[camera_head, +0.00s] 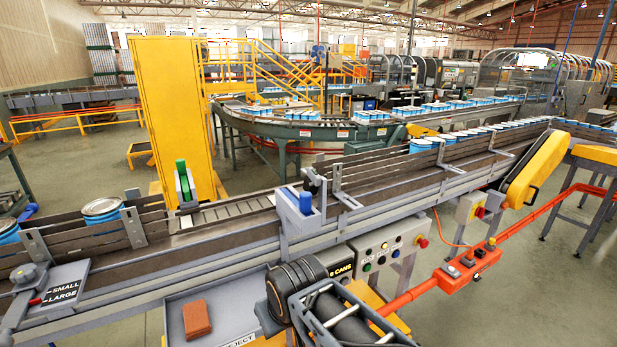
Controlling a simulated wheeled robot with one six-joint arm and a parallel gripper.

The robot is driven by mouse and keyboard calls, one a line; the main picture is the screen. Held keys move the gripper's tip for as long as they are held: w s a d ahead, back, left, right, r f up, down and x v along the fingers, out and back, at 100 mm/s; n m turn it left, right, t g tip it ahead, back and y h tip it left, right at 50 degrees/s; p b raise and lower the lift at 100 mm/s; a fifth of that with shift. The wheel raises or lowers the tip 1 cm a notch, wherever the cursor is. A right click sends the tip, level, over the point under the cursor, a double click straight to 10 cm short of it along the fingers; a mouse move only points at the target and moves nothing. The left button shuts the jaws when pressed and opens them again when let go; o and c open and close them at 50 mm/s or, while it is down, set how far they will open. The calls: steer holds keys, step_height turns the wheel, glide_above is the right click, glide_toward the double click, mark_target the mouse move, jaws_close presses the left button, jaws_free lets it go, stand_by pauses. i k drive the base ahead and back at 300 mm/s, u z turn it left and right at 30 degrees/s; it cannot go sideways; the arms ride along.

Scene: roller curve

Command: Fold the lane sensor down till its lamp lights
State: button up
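I cannot tell for certain which part is the lane sensor. A blue upright block in a grey bracket (298,203) stands on the near rail of the conveyor, with a small black part (315,181) just behind it. A green upright piece in a grey holder (184,181) stands at the far side of the lane, in front of the yellow cabinet. I cannot make out a lit lamp on either. Dark ribbed and grey framed parts at the bottom middle look like my arm. My gripper's fingertips do not show.
Cans (101,208) sit on the belt at the left. A SMALL/LARGE selector plate (60,291) is at the near left. A reject tray (182,334) holds a brown block (196,319). A button panel (385,250) and orange rail (541,213) lie at the right.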

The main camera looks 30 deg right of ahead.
mark_target(311, 175)
steer(key=z, duration=0.05)
steer(key=k, duration=0.9)
steer(key=z, duration=1.85)
steer(key=i, duration=1.15)
steer(key=u, duration=1.95)
